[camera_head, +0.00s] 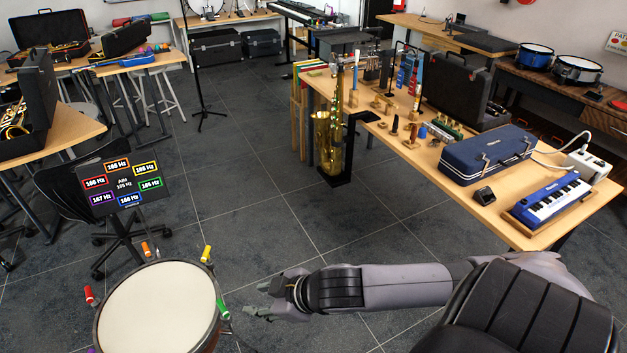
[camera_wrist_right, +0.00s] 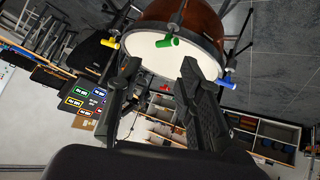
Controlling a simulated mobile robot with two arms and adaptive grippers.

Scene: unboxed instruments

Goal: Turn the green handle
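The drum (camera_head: 160,310) stands at the lower left of the head view, with coloured handles around its rim. The green handle (camera_head: 223,310) is on its right side. In the right wrist view the green handle (camera_wrist_right: 168,41) shows in front of the drum, just beyond and between the fingertips. My right gripper (camera_head: 262,302) is to the right of the green handle, apart from it, pointing left. In the wrist view its two fingers (camera_wrist_right: 160,64) are spread with nothing between them. My left gripper is in neither view.
Other handles on the rim are red (camera_head: 88,295), orange (camera_head: 145,248), yellow (camera_head: 206,254) and, in the wrist view, blue (camera_wrist_right: 226,78). A black sign (camera_head: 124,183) with Hz values stands behind the drum. A wooden table (camera_head: 480,205) with instruments is at right; floor between is clear.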

